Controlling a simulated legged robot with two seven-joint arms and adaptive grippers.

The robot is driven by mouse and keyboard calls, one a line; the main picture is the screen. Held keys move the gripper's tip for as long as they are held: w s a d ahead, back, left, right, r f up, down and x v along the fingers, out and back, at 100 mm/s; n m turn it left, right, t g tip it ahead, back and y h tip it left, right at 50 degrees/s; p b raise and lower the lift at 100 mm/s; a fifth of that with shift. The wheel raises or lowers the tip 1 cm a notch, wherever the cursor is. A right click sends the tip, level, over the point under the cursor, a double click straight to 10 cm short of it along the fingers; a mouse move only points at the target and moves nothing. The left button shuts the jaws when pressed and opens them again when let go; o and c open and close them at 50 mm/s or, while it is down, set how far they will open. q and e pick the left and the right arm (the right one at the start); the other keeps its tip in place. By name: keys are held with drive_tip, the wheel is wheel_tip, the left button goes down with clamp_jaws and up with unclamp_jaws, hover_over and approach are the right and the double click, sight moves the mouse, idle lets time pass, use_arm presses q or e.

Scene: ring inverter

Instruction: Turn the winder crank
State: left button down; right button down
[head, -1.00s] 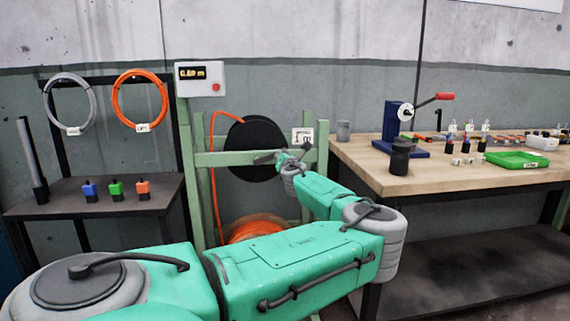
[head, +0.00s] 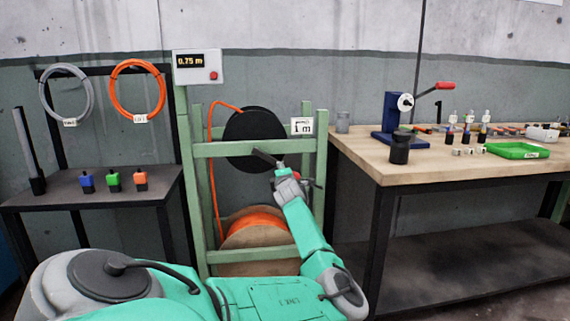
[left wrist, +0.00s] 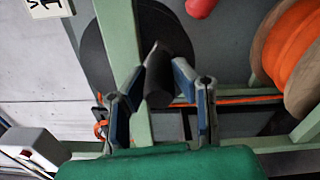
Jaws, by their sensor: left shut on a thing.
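The winder is a green frame (head: 315,155) with a black round drum (head: 250,125) at its upper part. A dark crank handle (head: 264,157) shows in front of the drum's lower right edge. My left gripper (head: 279,167) is at the handle. In the left wrist view, the fingers of the gripper (left wrist: 158,66) are on both sides of the dark handle (left wrist: 158,88), shut on it. The fingers and wrist hide part of the crank. The winder's display box (head: 198,67) reads 0.75 m. My right gripper is not in view.
An orange cable spool (head: 256,235) sits low in the frame, with cable running up to the drum. A red knob (left wrist: 200,8) is near the gripper. A workbench (head: 385,165) with a crank press (head: 397,115) stands at right, a dark shelf (head: 75,190) at left.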

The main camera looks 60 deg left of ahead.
use_arm(q)
drive_tip(key=shift+s+a+f+m+p, duration=0.1)
drive_tip(key=shift+s+f+m+p, duration=0.2)
drive_tip(key=shift+m, duration=0.2)
drive_tip(key=shift+s+a+f+m+p, duration=0.15)
drive_tip(key=shift+f+m+p, duration=0.15)
drive_tip(key=shift+f+m, duration=0.15)
drive_tip(key=s+a+f+m+p, duration=0.2)
drive_tip(key=s+a+m+p, duration=0.1)
drive_tip(key=s+m+p, duration=0.5)
drive_tip(key=shift+a+f+m+p, duration=0.15)
drive_tip(key=shift+f+m+p, duration=0.15)
drive_tip(key=shift+m+p, duration=1.05)
drive_tip(key=c, duration=1.3)
unclamp_jaws()
drive_tip(key=v, duration=1.1)
drive_tip(key=shift+f, duration=0.4)
